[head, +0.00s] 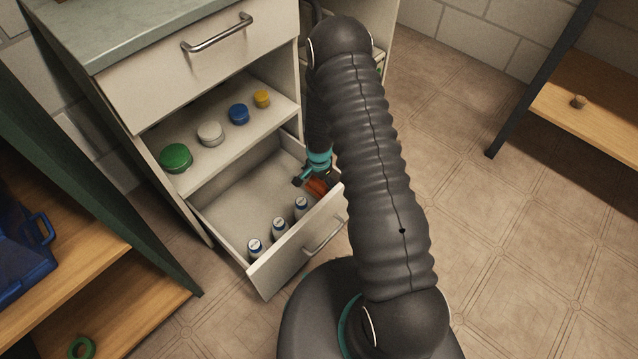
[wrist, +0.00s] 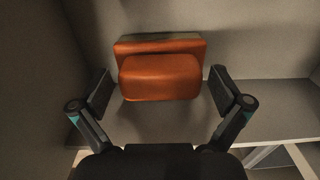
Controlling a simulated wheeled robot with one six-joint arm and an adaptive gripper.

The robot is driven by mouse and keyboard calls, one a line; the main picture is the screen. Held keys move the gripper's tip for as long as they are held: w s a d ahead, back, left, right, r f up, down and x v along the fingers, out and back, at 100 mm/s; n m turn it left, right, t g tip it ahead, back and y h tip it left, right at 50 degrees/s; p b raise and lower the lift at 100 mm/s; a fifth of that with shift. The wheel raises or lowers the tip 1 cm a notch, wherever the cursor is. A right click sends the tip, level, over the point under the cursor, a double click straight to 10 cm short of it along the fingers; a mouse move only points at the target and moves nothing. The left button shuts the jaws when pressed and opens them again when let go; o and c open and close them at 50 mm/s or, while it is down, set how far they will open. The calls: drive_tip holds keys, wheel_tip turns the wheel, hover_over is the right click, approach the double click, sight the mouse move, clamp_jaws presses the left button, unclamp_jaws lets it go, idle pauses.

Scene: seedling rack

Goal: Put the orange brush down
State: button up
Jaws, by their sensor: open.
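The orange brush (wrist: 160,77) lies in the open drawer, at its right end in the head view (head: 317,187), where my arm hides part of it. In the wrist view it is between my fingers and ahead of them, with gaps at both sides. My gripper (wrist: 160,90) is open and does not hold the brush. In the head view my gripper (head: 306,180) is low inside the drawer, right by the brush. The open drawer (head: 283,262) is the lowest one of the pale cabinet.
Several small white bottles (head: 279,227) stand along the drawer's front. The shelf above holds green (head: 176,158), white (head: 210,133), blue (head: 239,114) and yellow (head: 262,99) lidded containers. The drawer's left middle is clear. A blue crate (head: 25,250) stands on a wooden shelf at left.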

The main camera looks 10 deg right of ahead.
drive_tip(key=s+r+n+t, duration=0.1)
drive_tip(key=s+r+n, duration=0.2)
drive_tip(key=r, duration=1.6)
drive_tip(key=s+r+n+t, duration=0.2)
drive_tip(key=s+r, duration=0.2)
drive_tip(key=r, duration=1.6)
drive_tip(key=s+r+n+t, duration=0.1)
drive_tip(key=s+r+n, duration=0.2)
drive_tip(key=s+r, duration=0.3)
drive_tip(key=s+r+n+t, duration=0.1)
drive_tip(key=s+r+n, duration=0.2)
drive_tip(key=s, duration=1.1)
wheel_tip(320, 180, up, 4)
drive_tip(key=shift+s+f+t, duration=0.15)
drive_tip(key=shift+f+t, duration=0.05)
drive_tip(key=shift+t, duration=0.1)
drive_tip(key=shift+d, duration=0.1)
